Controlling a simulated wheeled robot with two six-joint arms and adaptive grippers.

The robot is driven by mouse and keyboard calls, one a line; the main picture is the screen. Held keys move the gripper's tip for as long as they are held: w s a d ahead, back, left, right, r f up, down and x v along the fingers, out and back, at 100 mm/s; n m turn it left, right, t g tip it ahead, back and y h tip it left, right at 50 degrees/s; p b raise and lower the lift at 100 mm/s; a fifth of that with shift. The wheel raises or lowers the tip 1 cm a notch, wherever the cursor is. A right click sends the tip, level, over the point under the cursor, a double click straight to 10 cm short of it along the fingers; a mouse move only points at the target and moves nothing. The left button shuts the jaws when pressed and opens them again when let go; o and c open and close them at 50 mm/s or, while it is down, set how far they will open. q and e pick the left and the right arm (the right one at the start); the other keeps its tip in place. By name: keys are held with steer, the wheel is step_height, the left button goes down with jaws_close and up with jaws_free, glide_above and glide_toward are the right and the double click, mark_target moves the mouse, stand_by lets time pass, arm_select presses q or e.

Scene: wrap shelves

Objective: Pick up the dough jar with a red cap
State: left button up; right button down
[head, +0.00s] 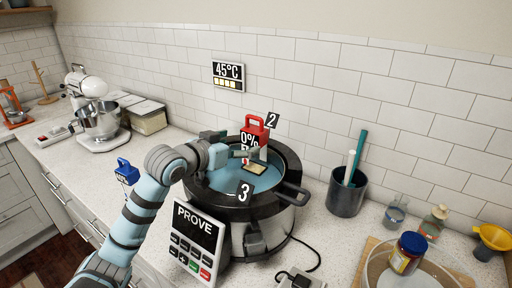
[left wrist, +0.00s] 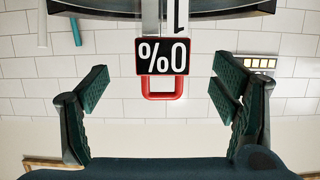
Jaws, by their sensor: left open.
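In the left wrist view the red handle (left wrist: 161,95) and the label appear upside down, between the two fingers in the picture. My left gripper (head: 230,145) is open at the left of the jar, partly covering it in the head view. I cannot tell from the picture how deep the handle lies between the fingers. The jar's lower part is hidden. My right gripper is not in view.
A black panel reading "PROVE" (head: 194,230) is at the pot's front. A blue-handled item (head: 125,168) stands at its left. A dark cup (head: 346,194) with sticks stands at its right. A blue-lidded jar (head: 407,254) is at the lower right. The tiled wall is close behind.

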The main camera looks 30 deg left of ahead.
mark_target(250, 142)
arm_select(q)
steer(key=x, duration=0.9)
steer(key=shift+a+f+p, duration=0.2)
steer(key=shift+f+p, duration=0.1)
steer(key=shift+c, duration=0.6)
steer(key=shift+r, duration=0.1)
steer(key=c, duration=1.4)
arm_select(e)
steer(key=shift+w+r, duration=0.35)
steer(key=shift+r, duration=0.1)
